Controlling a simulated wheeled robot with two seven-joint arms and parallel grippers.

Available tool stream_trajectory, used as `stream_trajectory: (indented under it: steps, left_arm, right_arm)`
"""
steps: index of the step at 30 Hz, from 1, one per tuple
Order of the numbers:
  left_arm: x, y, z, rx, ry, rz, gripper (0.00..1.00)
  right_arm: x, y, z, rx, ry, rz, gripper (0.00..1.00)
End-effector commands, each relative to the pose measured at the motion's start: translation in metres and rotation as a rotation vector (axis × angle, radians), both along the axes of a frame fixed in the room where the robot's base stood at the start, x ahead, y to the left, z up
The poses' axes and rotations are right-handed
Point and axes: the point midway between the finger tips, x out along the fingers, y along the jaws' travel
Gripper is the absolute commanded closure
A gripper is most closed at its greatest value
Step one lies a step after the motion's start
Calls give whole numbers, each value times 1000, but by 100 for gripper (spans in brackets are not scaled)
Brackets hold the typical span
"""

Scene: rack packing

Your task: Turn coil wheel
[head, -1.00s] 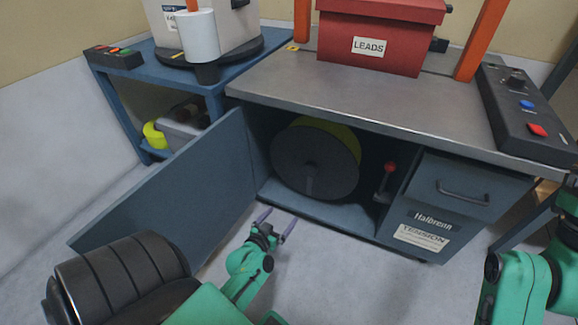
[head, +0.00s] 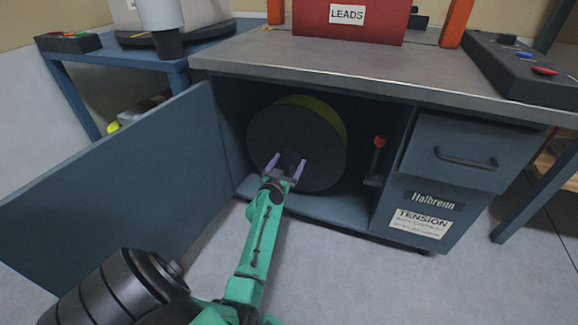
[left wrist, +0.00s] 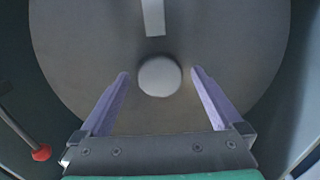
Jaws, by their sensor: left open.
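The coil wheel (head: 275,130) is a dark grey disc with a yellow coil behind it, upright inside the open cabinet. In the left wrist view the wheel's face (left wrist: 85,45) fills most of the picture. A round pale knob (left wrist: 159,76) and a light grey bar (left wrist: 153,18) show on it. My left gripper (head: 286,163) is in front of the wheel's lower middle, open. In the left wrist view the knob appears between the open fingertips (left wrist: 159,73), apart from both; I cannot tell the depth gap. My right gripper is out of view.
The blue cabinet door (head: 120,185) stands open at left. A red-knobbed lever (head: 378,150) is right of the wheel, beside a drawer (head: 455,150). The metal bench top (head: 330,62) overhangs the opening. A "TENSION" label (head: 420,222) is below the drawer.

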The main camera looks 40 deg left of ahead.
Motion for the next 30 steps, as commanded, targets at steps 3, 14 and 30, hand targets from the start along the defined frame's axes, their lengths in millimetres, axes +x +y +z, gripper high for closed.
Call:
stream_trajectory:
  steps: [3,14,30]
  left_arm:
    - [8,2,0,-1,0,-2,0]
    - [8,2,0,0,1,-1,57]
    - [7,12,-1,-43,-15,-1,100]
  right_arm:
    - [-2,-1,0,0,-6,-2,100]
    - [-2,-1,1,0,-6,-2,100]
    - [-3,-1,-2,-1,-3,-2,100]
